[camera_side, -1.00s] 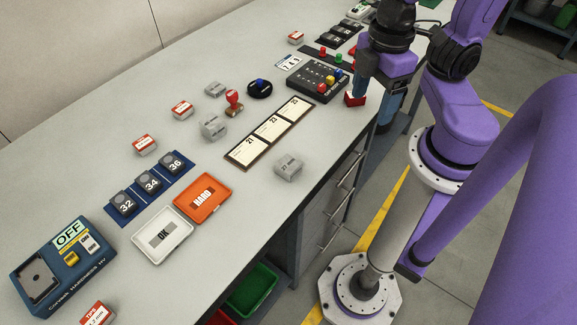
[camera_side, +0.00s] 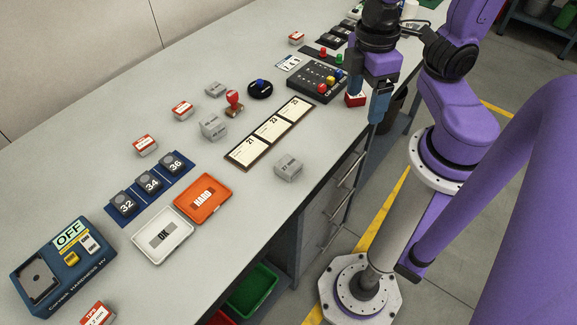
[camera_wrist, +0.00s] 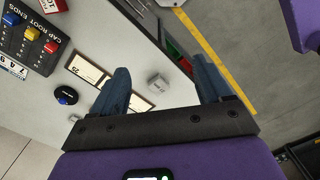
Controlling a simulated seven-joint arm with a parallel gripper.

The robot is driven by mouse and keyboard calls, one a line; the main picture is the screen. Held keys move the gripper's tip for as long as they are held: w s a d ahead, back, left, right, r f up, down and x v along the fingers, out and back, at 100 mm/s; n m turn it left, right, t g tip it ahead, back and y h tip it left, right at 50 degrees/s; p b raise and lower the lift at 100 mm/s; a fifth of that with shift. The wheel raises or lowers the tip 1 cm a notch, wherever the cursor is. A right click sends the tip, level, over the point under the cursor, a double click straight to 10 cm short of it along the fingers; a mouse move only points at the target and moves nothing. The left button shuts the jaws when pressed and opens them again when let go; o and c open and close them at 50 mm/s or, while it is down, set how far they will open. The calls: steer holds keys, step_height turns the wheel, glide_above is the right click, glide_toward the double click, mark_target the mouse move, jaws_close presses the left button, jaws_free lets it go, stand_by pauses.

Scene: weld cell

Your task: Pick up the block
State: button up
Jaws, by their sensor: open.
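A small grey block (camera_side: 289,168) with dark print on top lies on the bench near its front edge. It also shows in the wrist view (camera_wrist: 157,81), between the lines of my two fingers and apart from them. Two more grey pieces lie farther back, a stepped one (camera_side: 213,127) and a flatter one (camera_side: 215,90). My gripper (camera_side: 372,98) is above the bench's front edge, well to the right of the near block. Its blue fingers are spread and empty in the wrist view (camera_wrist: 163,72).
A framed card strip (camera_side: 268,133) lies just behind the near block. Orange (camera_side: 218,190) and white (camera_side: 148,253) trays lie to its left. A button panel (camera_side: 312,82) and a red-and-white box (camera_side: 354,100) are close to my gripper. Bare bench surrounds the block.

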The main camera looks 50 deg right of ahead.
steer(key=w+d+f+m+g, duration=0.2)
steer(key=w+f+m+g, duration=0.1)
steer(key=w+m, duration=0.35)
steer(key=m+t+y, duration=0.4)
steer(key=m+y, duration=1)
steer(key=m, duration=0.9)
glide_toward(290, 163)
steer(key=a, duration=0.3)
steer(key=shift+a, duration=0.1)
steer(key=shift+d+f+x, duration=0.1)
steer(key=shift+f+x, duration=0.1)
steer(key=shift+x, duration=0.8)
steer(key=shift+d+f+x, duration=0.1)
steer(key=shift+f+x, duration=0.05)
steer(key=shift+x, duration=0.85)
steer(key=shift+f+x, duration=0.2)
steer(key=shift+x, duration=0.75)
steer(key=shift+w, duration=0.1)
